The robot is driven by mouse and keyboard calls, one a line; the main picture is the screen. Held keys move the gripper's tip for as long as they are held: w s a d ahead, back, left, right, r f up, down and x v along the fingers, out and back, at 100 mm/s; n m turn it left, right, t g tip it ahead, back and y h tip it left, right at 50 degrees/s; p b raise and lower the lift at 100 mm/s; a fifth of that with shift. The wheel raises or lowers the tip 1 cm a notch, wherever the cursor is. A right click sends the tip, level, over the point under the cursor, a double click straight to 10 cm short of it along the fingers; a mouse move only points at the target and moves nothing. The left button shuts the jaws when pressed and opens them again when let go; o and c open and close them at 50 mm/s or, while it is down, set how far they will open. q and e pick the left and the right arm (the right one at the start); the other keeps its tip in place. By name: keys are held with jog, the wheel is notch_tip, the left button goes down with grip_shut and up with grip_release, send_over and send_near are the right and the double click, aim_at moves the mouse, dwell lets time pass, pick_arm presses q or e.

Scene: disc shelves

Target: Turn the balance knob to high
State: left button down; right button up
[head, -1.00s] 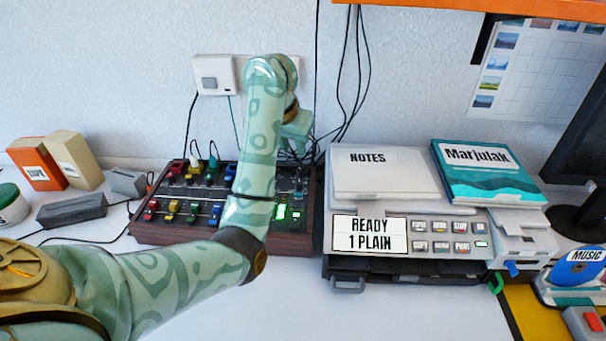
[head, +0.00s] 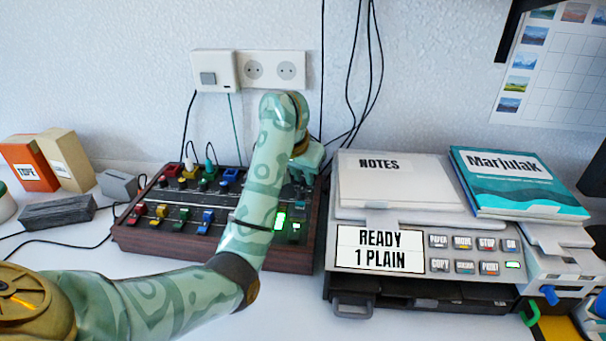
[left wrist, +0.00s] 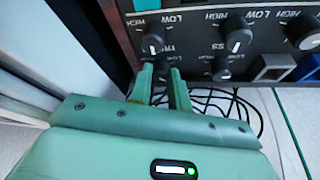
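The mixer box (head: 150,240) with dark wooden sides stands on the desk in the head view, left of the printer. My left gripper (head: 306,165) is over its right-hand end; the forearm covers part of the panel. In the left wrist view my left gripper (left wrist: 161,72) has its two fingers apart, with a small black knob just beyond and between the tips. I cannot tell whether they touch it. A larger black knob (left wrist: 152,43) with a white mark sits behind it, near HIGH and LOW labels. No balance label is readable. My right gripper is out of view.
More black knobs (left wrist: 235,42) stand to the right in the wrist view. A printer (head: 425,295) with notes and a teal book (head: 515,180) on top stands close right of the mixer. Cables hang behind. The white desk in front is clear.

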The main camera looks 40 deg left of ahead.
pick_arm(q)
jog(key=shift+w+r+m, duration=0.2)
jog(key=shift+r+m, duration=0.2)
jog(key=shift+r, duration=0.05)
jog(key=shift+s+f+m+h+p, duration=0.1)
jog(key=shift+f+m+h+p, duration=0.25)
jog(key=shift+m, duration=0.35)
jog(key=shift+a+m, duration=0.15)
jog(key=shift+m, duration=0.15)
jog(key=shift+f+h, duration=0.2)
jog(key=shift+h, duration=0.05)
jog(key=shift+s, duration=0.1)
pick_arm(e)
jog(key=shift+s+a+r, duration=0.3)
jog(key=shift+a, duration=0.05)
pick_arm(q)
jog(key=c, duration=1.6)
grip_release()
jog(key=shift+s, duration=0.1)
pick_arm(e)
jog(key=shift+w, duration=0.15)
pick_arm(q)
jog(key=shift+r, duration=0.1)
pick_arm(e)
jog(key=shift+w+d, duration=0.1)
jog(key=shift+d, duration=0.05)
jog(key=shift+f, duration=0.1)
